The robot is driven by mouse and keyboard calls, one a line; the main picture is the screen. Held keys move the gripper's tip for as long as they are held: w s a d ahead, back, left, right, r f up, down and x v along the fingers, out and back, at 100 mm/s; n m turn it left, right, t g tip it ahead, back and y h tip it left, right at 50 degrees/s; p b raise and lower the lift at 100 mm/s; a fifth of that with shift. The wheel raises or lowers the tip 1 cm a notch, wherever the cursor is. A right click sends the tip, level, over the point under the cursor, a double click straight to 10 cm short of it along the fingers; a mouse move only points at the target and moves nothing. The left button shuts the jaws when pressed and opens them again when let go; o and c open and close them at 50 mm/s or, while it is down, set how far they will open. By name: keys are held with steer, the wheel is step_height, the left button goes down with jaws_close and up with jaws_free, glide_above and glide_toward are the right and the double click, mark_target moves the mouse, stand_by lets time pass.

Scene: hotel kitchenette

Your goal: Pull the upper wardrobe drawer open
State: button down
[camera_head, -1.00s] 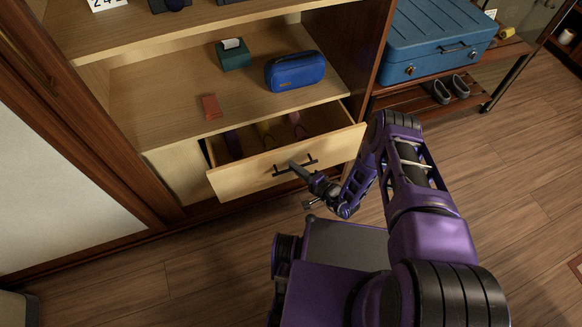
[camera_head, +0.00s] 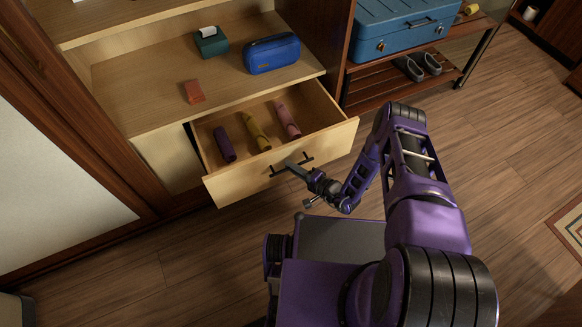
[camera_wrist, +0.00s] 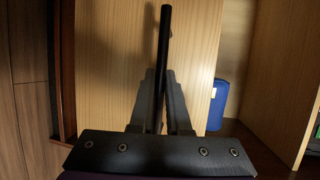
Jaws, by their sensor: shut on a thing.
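The upper wardrobe drawer (camera_head: 235,186) has a pale wood front and stands well open in the head view. A dark bar handle (camera_head: 306,159) is on its front. My gripper (camera_head: 293,168) is shut on this handle. In the wrist view, the dark handle bar (camera_wrist: 165,50) runs between the fingers (camera_wrist: 161,95), with the pale drawer front (camera_wrist: 110,60) behind it. Inside the drawer lie a purple roll (camera_head: 224,144), a yellow roll (camera_head: 256,131) and a pink roll (camera_head: 287,120).
The shelf above holds a red-brown item (camera_head: 194,92), a green box (camera_head: 211,42) and a blue pouch (camera_head: 271,54). A blue suitcase (camera_head: 400,30) rests on a rack at right, with grey shoes (camera_head: 420,66) below. The wooden floor (camera_head: 500,170) at right is clear.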

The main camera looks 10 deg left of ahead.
steer(key=shift+d, duration=0.1)
steer(key=c, duration=0.9)
jaws_free()
